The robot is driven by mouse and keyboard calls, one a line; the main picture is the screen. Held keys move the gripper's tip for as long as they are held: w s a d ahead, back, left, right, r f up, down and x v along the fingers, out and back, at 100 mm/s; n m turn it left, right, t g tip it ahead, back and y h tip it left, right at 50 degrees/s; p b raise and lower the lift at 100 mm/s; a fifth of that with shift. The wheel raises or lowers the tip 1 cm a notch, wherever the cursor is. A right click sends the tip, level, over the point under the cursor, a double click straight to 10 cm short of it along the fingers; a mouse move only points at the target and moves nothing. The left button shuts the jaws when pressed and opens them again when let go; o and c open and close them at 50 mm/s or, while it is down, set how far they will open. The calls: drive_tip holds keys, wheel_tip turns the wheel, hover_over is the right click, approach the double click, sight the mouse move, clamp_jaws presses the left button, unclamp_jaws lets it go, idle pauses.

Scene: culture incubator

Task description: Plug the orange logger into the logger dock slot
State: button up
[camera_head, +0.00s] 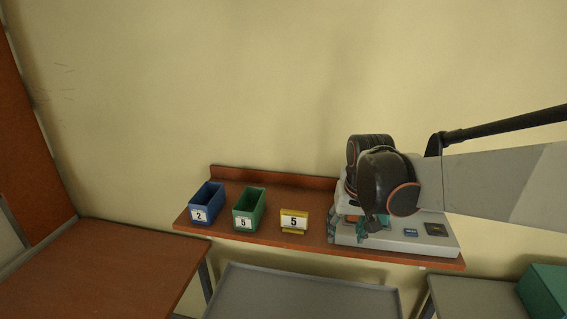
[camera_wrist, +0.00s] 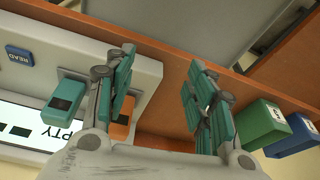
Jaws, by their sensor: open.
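The orange logger (camera_wrist: 122,130) shows in the wrist view beside the left finger, which partly hides it. It appears to be at the white dock (camera_wrist: 146,82), but I cannot tell whether it sits in a slot. A teal logger (camera_wrist: 63,95) stands at the dock farther left. My gripper (camera_wrist: 160,64) is open, with nothing between its fingers. In the head view my gripper (camera_head: 361,228) is low over the white dock (camera_head: 385,240), and my arm hides much of the dock.
A blue READ button (camera_wrist: 20,55) is on the dock. A grey cart (camera_head: 300,295) is below.

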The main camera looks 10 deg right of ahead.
drive_tip(key=w+d+r+p, duration=0.1)
drive_tip(key=w+r+p, duration=0.1)
drive_tip(key=p, duration=0.3)
drive_tip(key=w+d+r+m+g+p, duration=0.1)
drive_tip(key=w+d+r+p, duration=0.1)
drive_tip(key=p, duration=0.3)
drive_tip(key=w+d+r+g+p, duration=0.1)
drive_tip(key=w+d+r+p, duration=0.1)
drive_tip(key=w+r+p, duration=0.1)
drive_tip(key=shift+w+d+r+m+p, duration=0.15)
drive_tip(key=shift+w+m+p, duration=0.25)
drive_tip(key=shift+p, duration=0.75)
drive_tip(key=shift+w+d+g+p, duration=0.4)
drive_tip(key=shift+w+p, duration=0.15)
drive_tip(key=shift+p, duration=0.45)
drive_tip(key=shift+w+d+f, duration=0.1)
drive_tip(key=shift+f, duration=0.1)
drive_tip(key=shift+f, duration=0.1)
wheel_tip(320, 180, down, 9)
drive_tip(key=b, duration=0.5)
drive_tip(key=shift+b, duration=0.35)
drive_tip(key=shift+b, duration=0.55)
